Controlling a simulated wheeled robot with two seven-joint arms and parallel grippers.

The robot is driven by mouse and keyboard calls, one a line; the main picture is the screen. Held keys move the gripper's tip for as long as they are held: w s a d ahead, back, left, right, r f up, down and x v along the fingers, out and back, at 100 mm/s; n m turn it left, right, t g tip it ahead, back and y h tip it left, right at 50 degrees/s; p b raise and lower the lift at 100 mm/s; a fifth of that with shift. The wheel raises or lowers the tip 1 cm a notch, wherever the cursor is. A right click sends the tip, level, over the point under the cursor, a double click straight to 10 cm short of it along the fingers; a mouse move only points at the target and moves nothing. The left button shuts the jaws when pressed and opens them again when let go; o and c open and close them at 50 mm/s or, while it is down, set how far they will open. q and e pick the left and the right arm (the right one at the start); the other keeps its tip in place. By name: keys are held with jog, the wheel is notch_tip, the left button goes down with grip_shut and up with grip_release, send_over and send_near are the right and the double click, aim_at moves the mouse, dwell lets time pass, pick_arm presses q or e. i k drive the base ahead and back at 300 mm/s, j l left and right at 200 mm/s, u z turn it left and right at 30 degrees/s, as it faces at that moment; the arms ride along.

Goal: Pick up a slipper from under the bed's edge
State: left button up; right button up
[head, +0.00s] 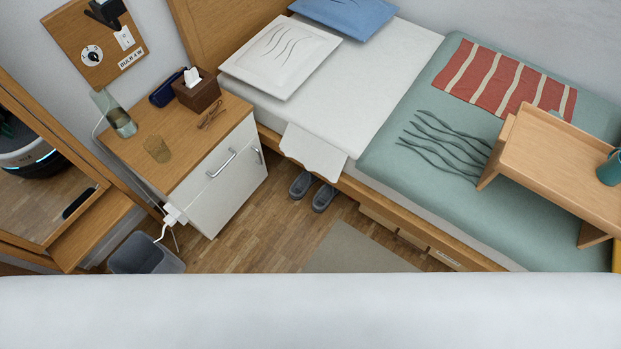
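Two dark grey slippers lie side by side on the wooden floor at the bed's edge. The left slipper (300,184) is close to the nightstand, and the right slipper (324,198) is just beside it. Their far ends are partly hidden under the bed (375,204) and a white sheet corner hanging over its side. Neither of my grippers shows in the head view.
A white-fronted nightstand (223,187) stands left of the slippers, with a tissue box (196,95) and glasses on top. A grey bin (145,256) stands at lower left. A rug (362,252) lies on the floor to the right. A wooden bed tray (560,165) stands on the bed.

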aim_at(300, 188)
jog(key=i+j+z, duration=0.2)
jog(key=z, duration=0.15)
jog(key=i+j+z, duration=0.2)
jog(key=j+z, duration=0.15)
jog(key=i+j+z, duration=0.1)
jog(key=j+z, duration=0.25)
